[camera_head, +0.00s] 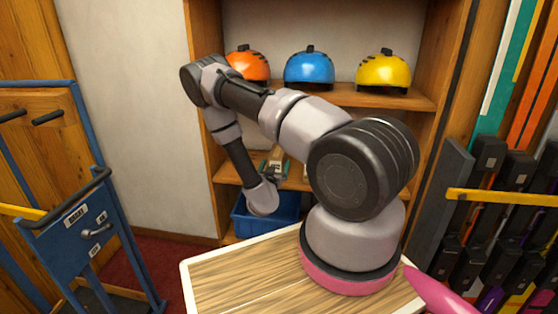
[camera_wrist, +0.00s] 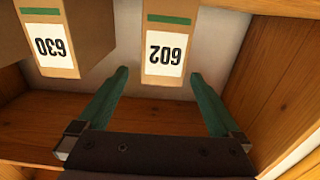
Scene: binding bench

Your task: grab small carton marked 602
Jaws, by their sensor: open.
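The small carton marked 602 (camera_wrist: 166,50) is brown with a white label and a green stripe, and its label appears upside down in the wrist view. My gripper (camera_wrist: 158,75) is open, with its two green fingers pointing at this carton, one toward each side of it. Nothing is held, and I cannot tell exactly how far the fingertips are from the carton. A carton marked 630 (camera_wrist: 54,47) stands to the left in the wrist view. In the head view my arm hides much of the shelf, and the carton labels cannot be read.
The cartons are in a wooden shelf unit (camera_head: 410,97) with a side wall (camera_wrist: 285,85) close on the right in the wrist view. Orange (camera_head: 249,64), blue (camera_head: 308,68) and yellow (camera_head: 383,70) helmets sit on the shelf above. A blue bin (camera_head: 285,215) is below.

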